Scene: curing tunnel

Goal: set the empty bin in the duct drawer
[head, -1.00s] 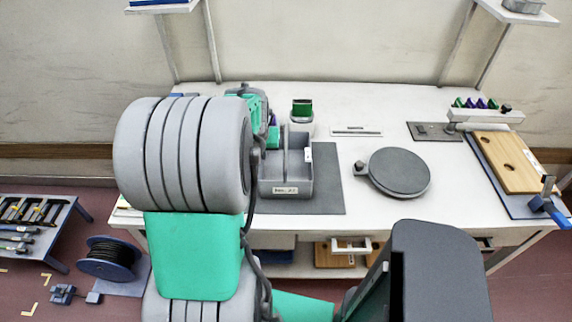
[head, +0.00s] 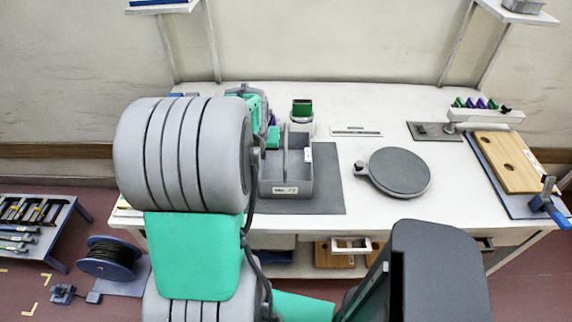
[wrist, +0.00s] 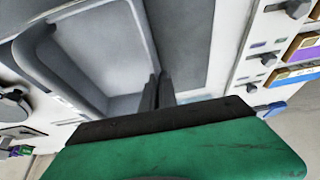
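The grey bin (head: 305,187) stands upright on a dark mat on the white bench in the head view, with a label on its front and a divider inside. It looks empty. In the wrist view the bin (wrist: 62,62) fills the upper left. My gripper (wrist: 158,92) has its two dark fingers close together, one on each side of the bin's wall, and appears shut on that wall. In the head view my arm hides most of the hand. I cannot pick out the duct drawer; a white drawer-like front (head: 350,246) shows under the bench.
A round grey turntable (head: 399,172) stands right of the mat (head: 330,180). A green-topped container (head: 302,108) stands behind the bin. A wooden board (head: 507,162) with a blue clamp (head: 549,205) lies at the right. The bench front between turntable and mat is clear.

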